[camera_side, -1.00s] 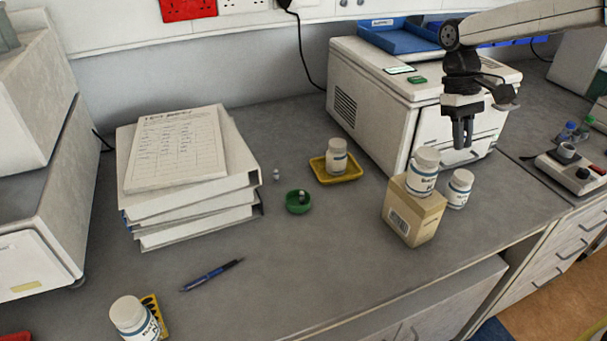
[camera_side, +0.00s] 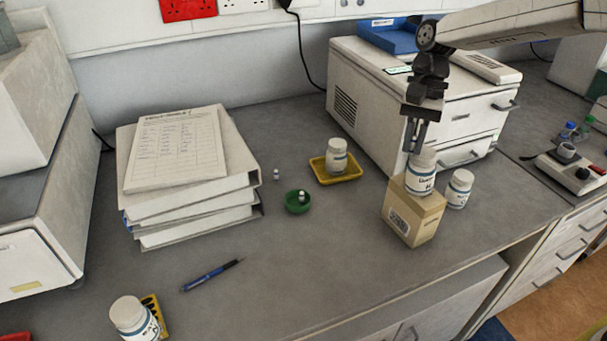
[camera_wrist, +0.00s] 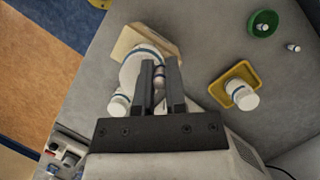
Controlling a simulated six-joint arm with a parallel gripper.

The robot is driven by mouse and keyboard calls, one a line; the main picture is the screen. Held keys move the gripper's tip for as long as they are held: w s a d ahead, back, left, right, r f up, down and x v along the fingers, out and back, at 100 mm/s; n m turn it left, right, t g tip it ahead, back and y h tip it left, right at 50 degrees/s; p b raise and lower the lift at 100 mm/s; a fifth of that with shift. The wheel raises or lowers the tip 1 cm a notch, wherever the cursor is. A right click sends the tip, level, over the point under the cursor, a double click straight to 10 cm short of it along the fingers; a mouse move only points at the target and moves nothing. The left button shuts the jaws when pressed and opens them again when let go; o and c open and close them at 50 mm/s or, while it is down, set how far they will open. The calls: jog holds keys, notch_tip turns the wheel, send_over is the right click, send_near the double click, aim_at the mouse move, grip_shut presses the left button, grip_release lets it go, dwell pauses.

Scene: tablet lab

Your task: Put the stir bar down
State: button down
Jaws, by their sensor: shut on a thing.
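My gripper (camera_side: 412,148) points down, its tips just above or behind the white bottle (camera_side: 420,176) on the cardboard box (camera_side: 413,215). In the wrist view my gripper (camera_wrist: 160,68) is shut on a small pale, rounded thing, taken to be the stir bar (camera_wrist: 158,77); the fingers partly hide it. I cannot make it out in the side view. A green dish (camera_side: 292,207) on the bench has a small pale piece in it. Another small pale piece (camera_side: 276,175) lies behind it. Whether my fingers touch the bottle is unclear.
A second white bottle (camera_side: 459,190) stands right of the box. A yellow tray (camera_side: 353,177) holds another bottle (camera_side: 336,157). A white machine (camera_side: 368,115) stands close behind, stacked binders (camera_side: 200,215) at left. A pen (camera_side: 211,275) lies in front. The middle front bench is clear.

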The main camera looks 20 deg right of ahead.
jog(key=w+a+m+t+y, duration=0.15)
jog(key=a+m+t, duration=0.35)
jog(key=a+m, duration=0.8)
notch_tip(320, 180, down, 7)
jog(key=shift+w+d+f+m, duration=0.2)
jog(key=shift+w+m, duration=0.05)
jog(key=shift+m, duration=0.05)
jog(key=shift+h, duration=0.25)
send_over(286, 200)
jog(key=d, duration=0.2)
jog(key=f, duration=0.6)
jog(key=s+f, duration=0.1)
jog(key=f, duration=0.1)
jog(key=shift+d+f, duration=0.1)
jog(key=shift+f, duration=0.3)
jog(key=shift+w+f, duration=0.25)
jog(key=shift+f, duration=0.1)
